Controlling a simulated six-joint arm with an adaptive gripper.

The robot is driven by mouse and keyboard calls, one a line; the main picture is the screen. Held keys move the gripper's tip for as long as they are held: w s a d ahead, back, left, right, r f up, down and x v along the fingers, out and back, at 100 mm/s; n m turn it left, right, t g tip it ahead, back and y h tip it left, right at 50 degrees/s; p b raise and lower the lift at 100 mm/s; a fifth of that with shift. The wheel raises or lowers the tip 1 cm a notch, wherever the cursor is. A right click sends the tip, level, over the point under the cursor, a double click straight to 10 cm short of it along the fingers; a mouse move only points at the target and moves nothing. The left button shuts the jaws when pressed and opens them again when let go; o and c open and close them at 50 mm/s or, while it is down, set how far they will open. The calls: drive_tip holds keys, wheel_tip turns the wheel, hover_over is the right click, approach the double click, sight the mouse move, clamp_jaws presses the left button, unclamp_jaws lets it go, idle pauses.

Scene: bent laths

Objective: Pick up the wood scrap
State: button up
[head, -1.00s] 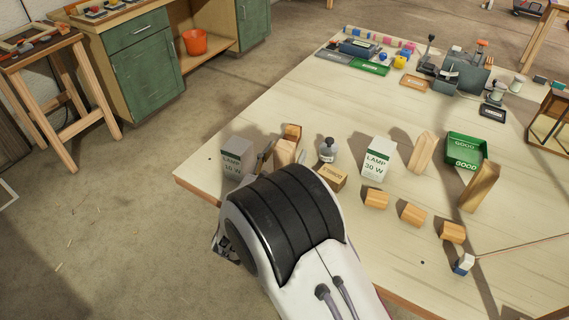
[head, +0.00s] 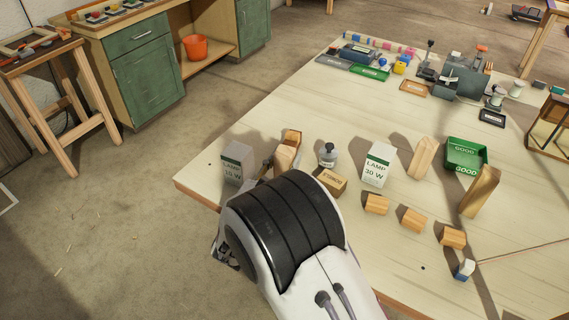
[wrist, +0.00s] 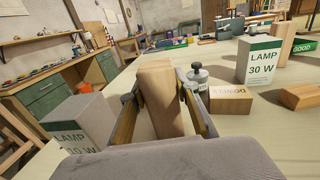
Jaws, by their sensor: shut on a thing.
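The wood scrap is a pale, upright wooden block (wrist: 160,105) in the middle of the wrist view. My gripper (wrist: 163,100) has a finger on each side of it and is shut on it. In the head view the block (head: 284,158) shows just beyond my wrist, near the table's left corner. My wrist hides its lower part and most of the gripper there. I cannot tell whether its base touches the table.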

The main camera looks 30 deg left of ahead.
drive_tip(key=shift+r, duration=5)
